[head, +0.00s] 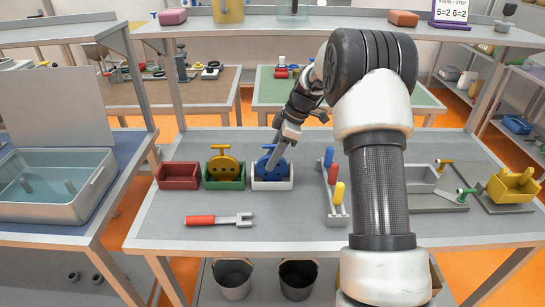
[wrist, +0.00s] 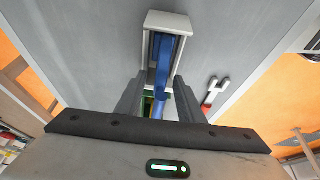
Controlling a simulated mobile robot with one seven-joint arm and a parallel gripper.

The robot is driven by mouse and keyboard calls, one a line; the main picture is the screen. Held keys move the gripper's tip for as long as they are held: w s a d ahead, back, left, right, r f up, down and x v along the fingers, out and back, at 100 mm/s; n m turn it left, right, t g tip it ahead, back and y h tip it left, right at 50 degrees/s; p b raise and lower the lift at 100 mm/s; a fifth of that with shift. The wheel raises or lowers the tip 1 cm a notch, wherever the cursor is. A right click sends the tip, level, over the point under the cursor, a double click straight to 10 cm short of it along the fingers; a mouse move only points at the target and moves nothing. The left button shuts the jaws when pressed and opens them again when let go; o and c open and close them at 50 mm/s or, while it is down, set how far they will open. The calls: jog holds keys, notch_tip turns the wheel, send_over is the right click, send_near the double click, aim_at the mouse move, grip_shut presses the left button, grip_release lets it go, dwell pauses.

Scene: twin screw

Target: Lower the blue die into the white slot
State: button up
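The blue die (head: 266,165) is a round disc standing on edge in the white slot (head: 272,185), a small open box on the table. It sits at about the same height as the yellow die beside it. In the wrist view the blue die (wrist: 162,72) shows edge-on, partly inside the white slot (wrist: 167,22). My gripper (head: 280,150) is right above the die, at its upper right. In the wrist view my gripper's fingers (wrist: 159,85) stand on either side of the die, with a gap visible at least on the left. The die's lower edge is hidden by the slot walls.
A green box (head: 224,184) with a yellow die (head: 223,164) and an empty red box (head: 178,176) stand to the left. A rack of colored handles (head: 334,190) is close on the right. A red-handled fork tool (head: 218,220) lies in front.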

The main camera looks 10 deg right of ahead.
jog(key=shift+f, duration=0.1)
jog(key=v, duration=1.7)
jog(key=shift+r+p, duration=0.25)
jog(key=shift+p, duration=0.1)
jog(key=shift+d, duration=0.1)
jog(key=s+a+r+m+t+h+p, duration=0.1)
jog(key=s+a+r+m, duration=0.3)
jog(key=s, duration=0.3)
jog(key=s+a+r+m+t+h+p, duration=0.1)
jog(key=s+r+m+h+p, duration=0.15)
jog(key=s+r, duration=0.45)
jog(key=s+f+m+t+p, duration=0.1)
jog(key=s+m, duration=0.3)
jog(key=s, duration=0.5)
jog(key=s+a+f+m+t, duration=0.1)
jog(key=s+m, duration=0.4)
jog(key=s, duration=0.5)
jog(key=shift+a+t+h+p, duration=0.3)
jog(key=shift+a+h+p, duration=0.05)
jog(key=shift+h+p, duration=0.1)
